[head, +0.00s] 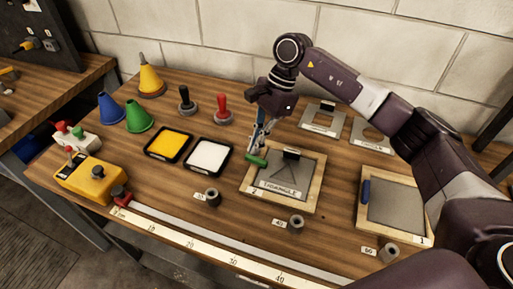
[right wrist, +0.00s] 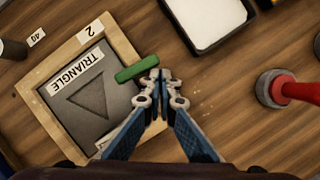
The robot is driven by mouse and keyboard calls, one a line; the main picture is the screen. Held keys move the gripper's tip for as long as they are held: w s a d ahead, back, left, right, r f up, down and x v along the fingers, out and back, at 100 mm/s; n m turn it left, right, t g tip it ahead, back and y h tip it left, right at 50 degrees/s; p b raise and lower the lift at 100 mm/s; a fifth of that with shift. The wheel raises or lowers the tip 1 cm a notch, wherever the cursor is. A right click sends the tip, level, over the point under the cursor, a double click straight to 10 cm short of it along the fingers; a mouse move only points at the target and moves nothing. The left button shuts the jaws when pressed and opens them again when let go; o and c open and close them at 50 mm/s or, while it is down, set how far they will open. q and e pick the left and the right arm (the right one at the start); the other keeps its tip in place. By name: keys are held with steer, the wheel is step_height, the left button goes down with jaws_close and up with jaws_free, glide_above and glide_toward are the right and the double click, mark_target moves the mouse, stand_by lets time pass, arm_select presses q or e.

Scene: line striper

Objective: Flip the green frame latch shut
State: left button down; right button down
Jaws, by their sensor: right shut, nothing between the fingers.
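The green latch (head: 257,161) is a short bar at the left edge of the wooden frame (head: 309,178) labelled 2, which holds a grey TRIANGLE stencil plate (head: 285,188). In the right wrist view the green latch (right wrist: 137,69) lies across the frame's edge, with one end over the wood. My right gripper (head: 259,147) points down just beside the latch. In the right wrist view its fingertips (right wrist: 160,82) are together and empty, right at the latch's outer end. I cannot tell if they touch it. My left gripper is not in view.
A second frame (head: 424,238) labelled 1, with a blue latch (head: 366,191), stands to the right. Yellow (head: 169,144) and white (head: 208,156) paint trays lie left of the gripper. Red (head: 222,112) and black handled tools stand behind. Spare stencil plates (head: 323,119) lie at the back. A long ruler (head: 200,244) runs along the front.

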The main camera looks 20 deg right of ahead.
steer(key=shift+s, duration=0.1)
steer(key=shift+s+d, duration=0.4)
steer(key=shift+s, duration=0.25)
steer(key=v, duration=1.2)
stand_by(0.3)
